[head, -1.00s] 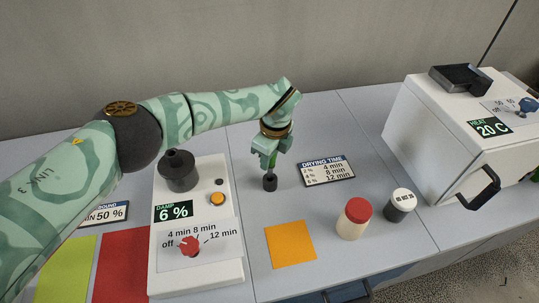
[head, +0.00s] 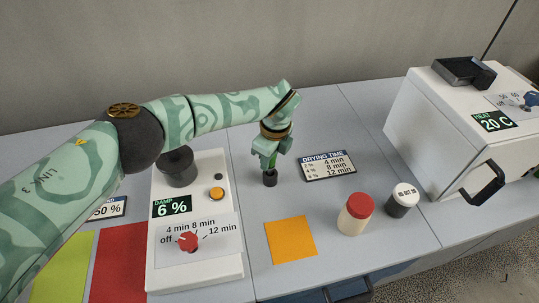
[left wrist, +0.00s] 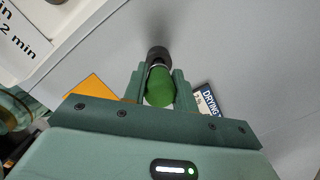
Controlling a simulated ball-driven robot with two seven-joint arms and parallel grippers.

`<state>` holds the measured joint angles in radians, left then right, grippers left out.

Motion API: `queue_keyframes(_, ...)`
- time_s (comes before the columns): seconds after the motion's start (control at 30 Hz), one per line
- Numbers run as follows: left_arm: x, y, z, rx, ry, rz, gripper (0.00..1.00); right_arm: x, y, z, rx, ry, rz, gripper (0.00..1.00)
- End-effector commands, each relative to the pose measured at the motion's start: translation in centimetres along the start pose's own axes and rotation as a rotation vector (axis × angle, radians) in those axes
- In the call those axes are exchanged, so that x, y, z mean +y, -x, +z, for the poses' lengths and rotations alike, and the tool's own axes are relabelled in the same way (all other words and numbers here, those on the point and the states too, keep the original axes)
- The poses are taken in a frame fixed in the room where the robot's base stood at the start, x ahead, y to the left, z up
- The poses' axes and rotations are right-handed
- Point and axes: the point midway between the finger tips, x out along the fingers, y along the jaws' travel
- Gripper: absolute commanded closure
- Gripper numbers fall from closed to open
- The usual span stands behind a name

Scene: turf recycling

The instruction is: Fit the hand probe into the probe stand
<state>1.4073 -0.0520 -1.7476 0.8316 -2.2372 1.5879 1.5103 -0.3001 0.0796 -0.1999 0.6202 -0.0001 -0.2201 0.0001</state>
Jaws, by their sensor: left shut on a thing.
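My left gripper (head: 273,147) is shut on the hand probe, whose green handle (head: 272,160) shows between the fingers. A dark round piece (head: 270,179) is at the lower end of the handle, low over the grey table; I cannot tell whether it touches. In the left wrist view the green handle end (left wrist: 160,87) sits between the fingers, with the dark piece (left wrist: 157,54) beyond a pale collar. A dark round holder (head: 178,170) stands on the white damp unit, partly behind my arm. I cannot tell for sure whether it is the probe stand. My right gripper is not in view.
The white damp unit (head: 230,262) reads 6 % and has a red dial. A drying-time card (head: 328,166), an orange square (head: 290,240), a red-capped jar (head: 356,213) and a white-topped dark jar (head: 403,200) lie to the right. A white heater (head: 425,140) stands far right.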

Motion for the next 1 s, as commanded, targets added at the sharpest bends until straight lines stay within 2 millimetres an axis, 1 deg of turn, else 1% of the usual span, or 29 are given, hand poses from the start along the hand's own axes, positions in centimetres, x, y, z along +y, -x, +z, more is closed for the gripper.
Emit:
queue_keyframes(0.87, 0.0, -2.2, -0.3, 0.000, -0.001, -0.001, 0.97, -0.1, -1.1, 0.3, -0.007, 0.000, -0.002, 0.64)
queue_keyframes(0.9, 0.0, -2.1, -0.3, 0.000, -0.001, -0.001, 0.61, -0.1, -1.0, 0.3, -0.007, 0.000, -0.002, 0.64)
queue_keyframes(0.93, 0.0, -2.1, -0.3, 0.000, -0.001, -0.001, 0.53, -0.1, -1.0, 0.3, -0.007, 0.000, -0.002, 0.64)
queue_keyframes(0.97, 0.0, -2.1, -0.3, 0.000, -0.001, -0.001, 0.47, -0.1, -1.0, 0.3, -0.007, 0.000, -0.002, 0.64)
queue_keyframes(1.0, 0.0, -2.1, -0.3, 0.000, -0.001, -0.001, 0.47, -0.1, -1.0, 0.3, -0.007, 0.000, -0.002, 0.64)
